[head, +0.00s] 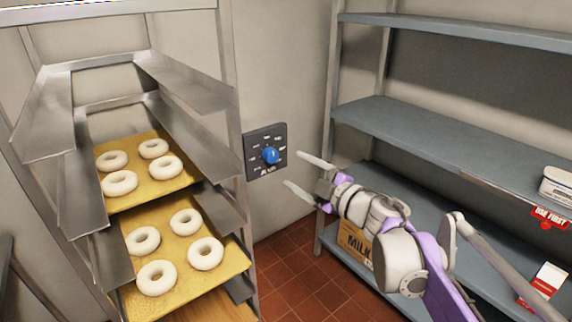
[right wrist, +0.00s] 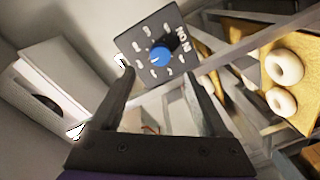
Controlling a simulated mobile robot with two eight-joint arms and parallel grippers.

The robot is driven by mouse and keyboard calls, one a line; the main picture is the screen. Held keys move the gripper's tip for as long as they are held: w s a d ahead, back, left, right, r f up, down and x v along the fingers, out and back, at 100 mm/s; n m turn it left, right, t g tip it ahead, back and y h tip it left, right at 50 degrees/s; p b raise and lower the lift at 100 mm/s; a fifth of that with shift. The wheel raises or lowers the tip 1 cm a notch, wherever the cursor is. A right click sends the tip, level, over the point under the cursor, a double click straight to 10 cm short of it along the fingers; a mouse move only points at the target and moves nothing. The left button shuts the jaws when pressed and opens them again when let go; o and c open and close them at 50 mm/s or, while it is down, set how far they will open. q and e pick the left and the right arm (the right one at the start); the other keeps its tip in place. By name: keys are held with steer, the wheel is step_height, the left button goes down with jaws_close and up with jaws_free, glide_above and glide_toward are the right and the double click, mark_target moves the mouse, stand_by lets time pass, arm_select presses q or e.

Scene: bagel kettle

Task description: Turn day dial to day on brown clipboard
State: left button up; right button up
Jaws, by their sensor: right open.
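The day dial is a dark square panel (head: 253,143) with a round blue knob (head: 270,155) and small white labels around it, fixed to the wall beside the rack. The knob also shows in the right wrist view (right wrist: 160,57), where one larger label seems to read MON; I cannot tell where the knob points. My right gripper (head: 293,171) is open and empty, its fingertips just right of and below the panel. In the right wrist view its two fingers (right wrist: 157,76) reach towards the knob with a gap between. I see no brown clipboard. My left gripper is not in view.
A metal rack with golden trays (head: 180,245) of pale bagels stands left of the dial. Grey shelves (head: 425,135) stand right, holding a brown MILK box (head: 354,240), a white container (head: 557,187) and a red USE FIRST tag (head: 549,216). Red-tiled floor (head: 300,285) lies between.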

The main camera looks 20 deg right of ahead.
steer(key=v, duration=0.2)
steer(key=shift+s+d, duration=0.1)
steer(key=shift+s, duration=0.2)
steer(key=s+d+f+m+g+h+p, duration=0.1)
steer(key=s+d+f+m+h+p, duration=0.15)
steer(key=s+f+m+h, duration=0.35)
steer(key=s+d+f+m+g+h+p, duration=0.1)
steer(key=s+d+m+h, duration=0.15)
steer(key=m+h, duration=0.35)
steer(key=s+a+f+m+g+y+p, duration=0.1)
steer(key=s+a+f+g, duration=0.3)
steer(key=s+f, duration=0.4)
steer(key=s+a+f+m+g+y+p, duration=0.1)
steer(key=s+a+f+g+y, duration=0.3)
steer(key=s+f, duration=0.4)
steer(key=shift+s+a+f+m+g, duration=0.35)
steer(key=shift+a+f+m, duration=0.2)
steer(key=shift+m, duration=0.35)
